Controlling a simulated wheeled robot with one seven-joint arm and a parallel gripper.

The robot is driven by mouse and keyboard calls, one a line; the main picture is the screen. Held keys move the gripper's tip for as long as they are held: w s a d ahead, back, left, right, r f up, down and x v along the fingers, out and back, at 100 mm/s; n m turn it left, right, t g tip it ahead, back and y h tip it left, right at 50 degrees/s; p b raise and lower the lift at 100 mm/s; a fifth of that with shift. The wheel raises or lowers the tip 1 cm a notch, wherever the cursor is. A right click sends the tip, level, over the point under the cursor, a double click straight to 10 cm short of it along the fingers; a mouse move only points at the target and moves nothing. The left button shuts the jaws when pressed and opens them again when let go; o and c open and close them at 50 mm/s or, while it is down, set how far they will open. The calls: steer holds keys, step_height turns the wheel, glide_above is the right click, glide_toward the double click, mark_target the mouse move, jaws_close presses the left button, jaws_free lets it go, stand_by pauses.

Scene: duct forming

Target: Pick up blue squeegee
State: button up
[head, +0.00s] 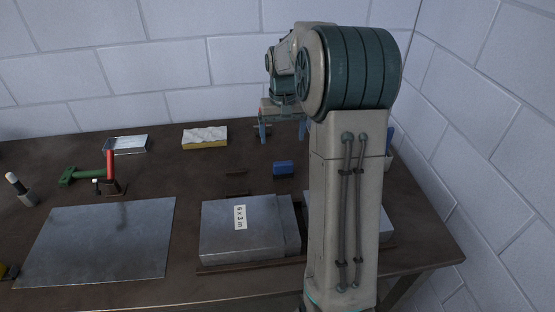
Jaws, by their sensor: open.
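A small blue block-like piece (283,168) lies flat on the dark table, behind the grey metal block; it looks like the blue squeegee, but it is too small to be sure. My gripper (282,140) hangs above the back of the table, fingers pointing down. Its two blue fingers are apart, with nothing seen held between them. In the picture it is just above the blue piece, and the two are apart. Another bit of blue (390,138) shows at the right edge of my arm, mostly hidden by it.
A grey block labelled "6 x 3 in" (267,234) stands in front of the blue piece. Walls stand behind and right.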

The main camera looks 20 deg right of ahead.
mark_target(283, 162)
steer(key=f, duration=0.4)
steer(key=f+p, duration=0.1)
steer(key=f, duration=0.4)
steer(key=f+p, duration=0.1)
steer(key=f, duration=0.4)
steer(key=shift+w+d+f, duration=0.1)
steer(key=shift+w+d, duration=0.25)
steer(key=shift+d, duration=0.05)
steer(key=c, duration=1.1)
